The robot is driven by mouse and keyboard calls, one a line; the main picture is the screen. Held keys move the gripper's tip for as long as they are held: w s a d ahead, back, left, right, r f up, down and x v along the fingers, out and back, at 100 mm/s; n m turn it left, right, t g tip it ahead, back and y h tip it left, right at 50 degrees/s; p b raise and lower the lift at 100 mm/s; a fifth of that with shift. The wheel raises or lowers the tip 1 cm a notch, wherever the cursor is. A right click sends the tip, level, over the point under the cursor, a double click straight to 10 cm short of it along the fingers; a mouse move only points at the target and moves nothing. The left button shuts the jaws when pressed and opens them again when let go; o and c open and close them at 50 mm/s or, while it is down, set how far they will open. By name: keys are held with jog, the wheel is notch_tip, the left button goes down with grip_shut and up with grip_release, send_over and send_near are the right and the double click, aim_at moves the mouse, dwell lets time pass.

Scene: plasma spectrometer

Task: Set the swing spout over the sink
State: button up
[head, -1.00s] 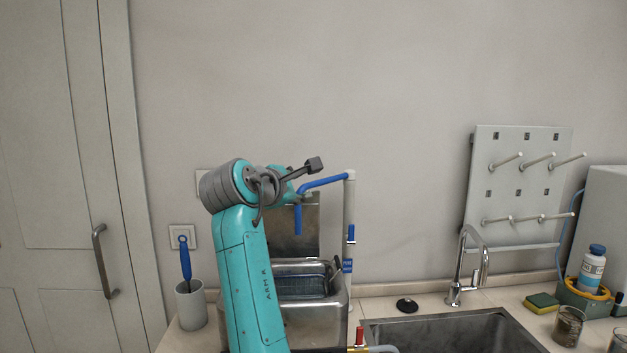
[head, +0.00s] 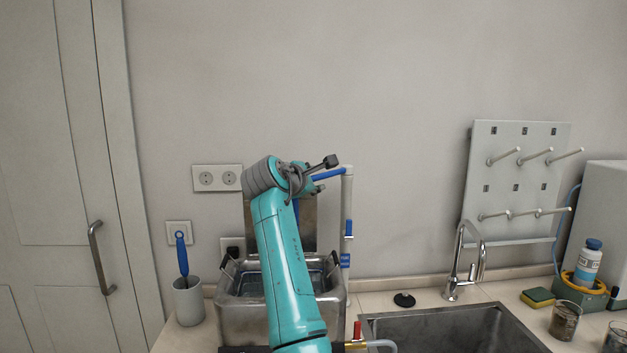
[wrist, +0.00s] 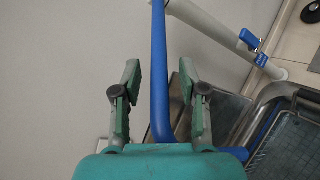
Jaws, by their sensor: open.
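The swing spout is a blue bent tube (head: 328,174) on top of a white upright pipe (head: 347,215). It points left, with its end hanging over the metal basket tank (head: 230,315), away from the sink. In the wrist view the blue spout (wrist: 158,70) runs between the fingers of my gripper (wrist: 160,78), which are open with a gap on both sides. In the head view my arm hides part of the spout, and the gripper is mostly hidden there. The sink (head: 480,330) is a grey basin at the lower right.
A chrome tap (head: 467,255) stands behind the sink, with a black plug (head: 404,300) beside it. A peg rack (head: 515,180) hangs on the wall. A cup with a blue brush (head: 188,300) stands left. A red-handled valve (head: 357,332) is at the front.

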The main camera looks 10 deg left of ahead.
grip_shut()
jog(key=shift+d, duration=0.15)
